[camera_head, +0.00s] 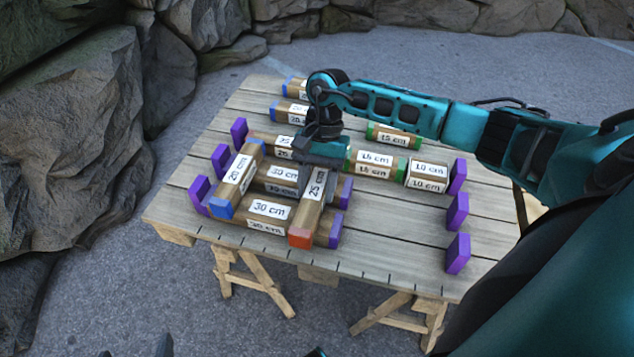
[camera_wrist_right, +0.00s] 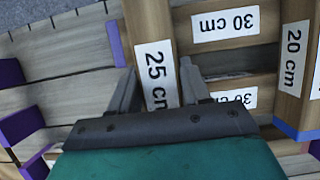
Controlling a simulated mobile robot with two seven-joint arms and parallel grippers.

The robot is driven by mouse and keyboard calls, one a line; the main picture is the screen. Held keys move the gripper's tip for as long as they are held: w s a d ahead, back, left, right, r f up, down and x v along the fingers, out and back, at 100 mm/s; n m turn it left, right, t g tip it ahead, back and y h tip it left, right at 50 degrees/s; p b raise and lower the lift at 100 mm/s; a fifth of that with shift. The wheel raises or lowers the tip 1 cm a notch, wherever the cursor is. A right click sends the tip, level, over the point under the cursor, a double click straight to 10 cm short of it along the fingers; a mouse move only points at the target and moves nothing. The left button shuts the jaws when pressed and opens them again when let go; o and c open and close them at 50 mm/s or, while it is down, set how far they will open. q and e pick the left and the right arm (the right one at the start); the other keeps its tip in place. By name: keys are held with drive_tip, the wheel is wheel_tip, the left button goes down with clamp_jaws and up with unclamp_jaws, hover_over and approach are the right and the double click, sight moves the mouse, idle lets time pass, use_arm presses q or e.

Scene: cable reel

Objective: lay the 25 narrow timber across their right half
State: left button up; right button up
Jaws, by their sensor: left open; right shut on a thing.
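The 25 cm timber (camera_head: 308,210), a narrow brown bar with an orange-red end, lies lengthwise over the right part of the 30 cm timbers (camera_head: 268,209), near their purple ends. Whether it rests on them or hangs just above is hard to tell. My right gripper (camera_head: 322,165) is shut on it toward its far end. In the right wrist view the timber (camera_wrist_right: 153,62) sits between the fingers (camera_wrist_right: 158,85). The 20 cm timber (camera_head: 238,180), with blue ends, lies across the left part. My left gripper (camera_head: 134,352) barely shows at the bottom edge, open and empty.
The slatted wooden table (camera_head: 385,250) has purple blocks on the left (camera_head: 199,194) and right (camera_head: 457,253). Right of centre lie 15 cm timbers (camera_head: 373,165) and 10 cm timbers (camera_head: 428,178). More timbers lie at the back. The front right is clear. Rocks stand around.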

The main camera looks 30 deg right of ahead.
drive_tip(key=shift+f+b, duration=0.3)
drive_tip(key=shift+b, duration=0.15)
idle(0.4)
drive_tip(key=o, duration=1.3)
drive_tip(key=shift+c, duration=0.2)
drive_tip(key=p+v, duration=0.1)
drive_tip(key=v, duration=1.2)
drive_tip(key=shift+s+f, duration=0.1)
drive_tip(key=shift+s, duration=0.05)
